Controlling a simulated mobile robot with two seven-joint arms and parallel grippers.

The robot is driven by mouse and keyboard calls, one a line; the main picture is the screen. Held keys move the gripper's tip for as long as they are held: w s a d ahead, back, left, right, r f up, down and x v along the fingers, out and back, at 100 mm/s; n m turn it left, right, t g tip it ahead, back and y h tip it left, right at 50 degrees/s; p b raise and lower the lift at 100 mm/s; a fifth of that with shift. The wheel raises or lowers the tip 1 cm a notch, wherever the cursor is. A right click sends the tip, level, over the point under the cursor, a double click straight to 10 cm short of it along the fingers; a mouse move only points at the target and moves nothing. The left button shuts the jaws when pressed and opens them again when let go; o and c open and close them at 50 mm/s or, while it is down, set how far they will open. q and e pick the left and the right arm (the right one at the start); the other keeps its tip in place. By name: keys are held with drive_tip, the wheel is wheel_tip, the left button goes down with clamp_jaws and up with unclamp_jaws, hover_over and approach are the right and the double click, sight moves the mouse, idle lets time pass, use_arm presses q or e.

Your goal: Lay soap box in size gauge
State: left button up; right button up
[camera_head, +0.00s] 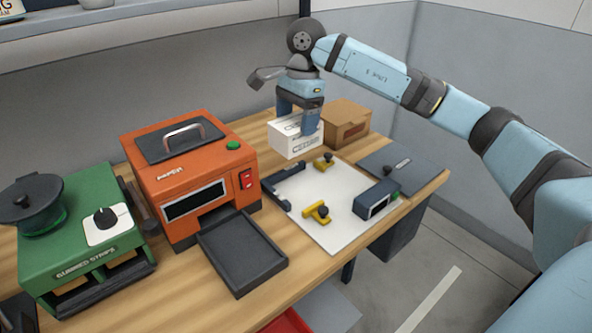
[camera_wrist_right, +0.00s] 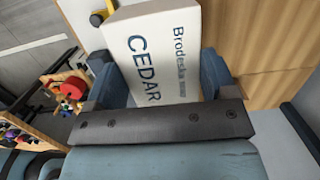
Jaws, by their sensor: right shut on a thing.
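The soap box (camera_head: 295,139) is white with dark print; in the right wrist view the soap box (camera_wrist_right: 155,50) reads "CEDAR". My right gripper (camera_head: 300,110) comes down on it from above, one finger on each side, and is shut on it. The box is at the back of the bench; I cannot tell whether it touches the top. A white board (camera_head: 310,226) with a dark corner stop, two yellow clamps and a dark display block looks like the size gauge. It lies in front of the box and its middle is bare. My left gripper is not in view.
A brown carton (camera_head: 346,124) stands close to the right of the soap box. A dark flat panel (camera_head: 402,170) lies right of the board. An orange machine (camera_head: 188,180) with a dark tray (camera_head: 240,252) and a green strip dispenser (camera_head: 75,240) stand left.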

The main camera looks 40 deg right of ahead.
wheel_tip(320, 180, down, 13)
drive_tip(key=shift+w+b, duration=0.1)
drive_tip(key=shift+b, duration=0.2)
drive_tip(key=shift+f, duration=0.1)
drive_tip(key=o, duration=1.2)
drive_tip(key=shift+o, duration=0.2)
drive_tip(key=r, duration=0.4)
drive_tip(key=d+r, duration=0.1)
drive_tip(key=r, duration=0.7)
drive_tip(key=shift+d+p, duration=0.3)
drive_tip(key=shift+d, duration=0.05)
